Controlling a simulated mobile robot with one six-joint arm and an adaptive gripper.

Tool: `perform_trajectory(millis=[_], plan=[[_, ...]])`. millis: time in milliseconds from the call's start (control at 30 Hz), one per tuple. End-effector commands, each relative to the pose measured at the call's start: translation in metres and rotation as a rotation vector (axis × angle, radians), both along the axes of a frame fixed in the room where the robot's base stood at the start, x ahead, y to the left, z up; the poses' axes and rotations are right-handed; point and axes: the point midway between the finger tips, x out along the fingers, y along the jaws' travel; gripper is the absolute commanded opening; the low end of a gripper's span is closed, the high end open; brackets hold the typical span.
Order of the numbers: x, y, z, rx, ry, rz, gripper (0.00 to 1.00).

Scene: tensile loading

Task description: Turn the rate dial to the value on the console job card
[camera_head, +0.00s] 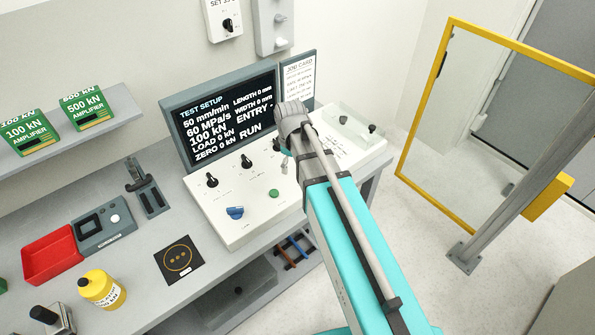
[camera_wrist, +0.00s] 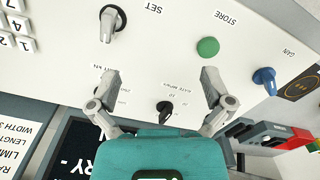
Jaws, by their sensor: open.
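The console (camera_head: 255,212) has a row of black dials on its sloping white top. In the wrist view the rate dial (camera_wrist: 165,108), a black knob labelled "RATE MPa/s", appears between my gripper's fingers (camera_wrist: 162,76); I cannot tell how close they are to it. The fingers are spread wide with nothing between them in grasp. The middle black dial in the head view (camera_head: 246,160) looks like the same knob. The screen (camera_head: 222,118) reads 50 mm/min, 60 MPa/s, 100 kN. The job card (camera_head: 298,80) is right of the screen, its small print unreadable.
A green STORE button (camera_wrist: 207,47), a blue knob (camera_wrist: 264,78) and a grey-black SET knob (camera_wrist: 112,24) are near the fingers. A red tray (camera_head: 50,257) and a yellow bottle (camera_head: 101,288) stand on the bench at left. A yellow-framed guard (camera_head: 404,165) stands at right.

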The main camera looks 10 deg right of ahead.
Motion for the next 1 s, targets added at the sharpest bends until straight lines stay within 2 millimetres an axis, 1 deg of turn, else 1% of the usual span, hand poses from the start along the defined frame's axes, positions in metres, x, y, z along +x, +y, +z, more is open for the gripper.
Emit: perform_trajectory(millis=[33,100,300,1000], plan=[[-0.006,-0.004,-0.004,0.0,0.0,-0.031,1.0],[-0.01,-0.008,-0.006,0.0,0.0,-0.072,1.0],[-0.016,-0.016,-0.01,0.0,0.0,-0.146,1.0],[-0.018,-0.018,-0.01,0.0,0.0,-0.17,1.0]])
